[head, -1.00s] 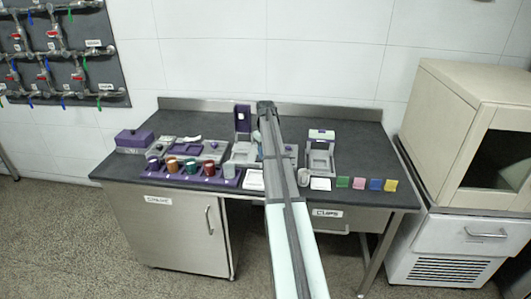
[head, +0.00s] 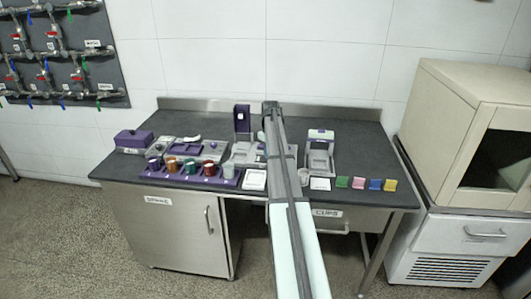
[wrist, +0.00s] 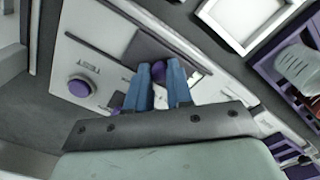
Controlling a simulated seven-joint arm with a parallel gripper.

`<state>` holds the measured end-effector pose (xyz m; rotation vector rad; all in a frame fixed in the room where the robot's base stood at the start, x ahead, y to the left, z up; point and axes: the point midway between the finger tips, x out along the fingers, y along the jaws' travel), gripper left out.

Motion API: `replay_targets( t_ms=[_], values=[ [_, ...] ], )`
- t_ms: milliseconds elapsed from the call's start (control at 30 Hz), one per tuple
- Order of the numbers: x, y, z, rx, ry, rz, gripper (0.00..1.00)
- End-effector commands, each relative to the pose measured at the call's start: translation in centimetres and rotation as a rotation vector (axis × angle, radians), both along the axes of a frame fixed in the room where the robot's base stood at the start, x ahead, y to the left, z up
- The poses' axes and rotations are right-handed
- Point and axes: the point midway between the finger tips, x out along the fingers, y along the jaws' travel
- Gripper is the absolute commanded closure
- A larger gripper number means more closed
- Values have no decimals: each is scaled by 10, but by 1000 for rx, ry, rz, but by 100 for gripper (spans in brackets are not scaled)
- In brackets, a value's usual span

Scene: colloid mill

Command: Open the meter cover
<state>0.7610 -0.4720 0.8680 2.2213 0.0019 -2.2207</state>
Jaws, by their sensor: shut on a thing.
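My gripper (wrist: 160,78) shows in the wrist view, its two blue fingers closed around a small purple piece (wrist: 158,71). That piece sits against a dark grey flat panel (wrist: 146,50) on a pale device face (wrist: 98,62). I cannot tell for certain whether the dark panel is the meter cover. A round purple button (wrist: 80,87) is on the same face, left of the fingers. In the head view my arm hides the gripper and much of the device at the table's middle. An upright purple lid (head: 242,118) stands left of the arm.
A white square tray (head: 255,180) lies at the front, left of my arm. A purple rack (head: 222,181) with several coloured cups is further left. Another device (head: 320,152) stands right of the arm, with several coloured blocks (head: 374,184) beyond. The table's back right is clear.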

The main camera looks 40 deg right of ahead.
Motion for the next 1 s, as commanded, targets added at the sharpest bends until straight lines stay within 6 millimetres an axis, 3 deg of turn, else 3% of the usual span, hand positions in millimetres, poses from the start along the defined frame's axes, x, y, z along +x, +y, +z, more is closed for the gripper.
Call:
replay_targets(
  t_ms=[300, 600, 633, 867, 1000],
  values=[
    [-42, -42, 0, -1, 0, -3, 100],
    [-44, -44, 0, -1, 0, -1, 100],
    [-43, -44, 0, -1, 0, -1, 77],
    [-43, -44, 0, -1, 0, -1, 55],
    [-43, -44, 0, -1, 0, -1, 53]
  ],
)
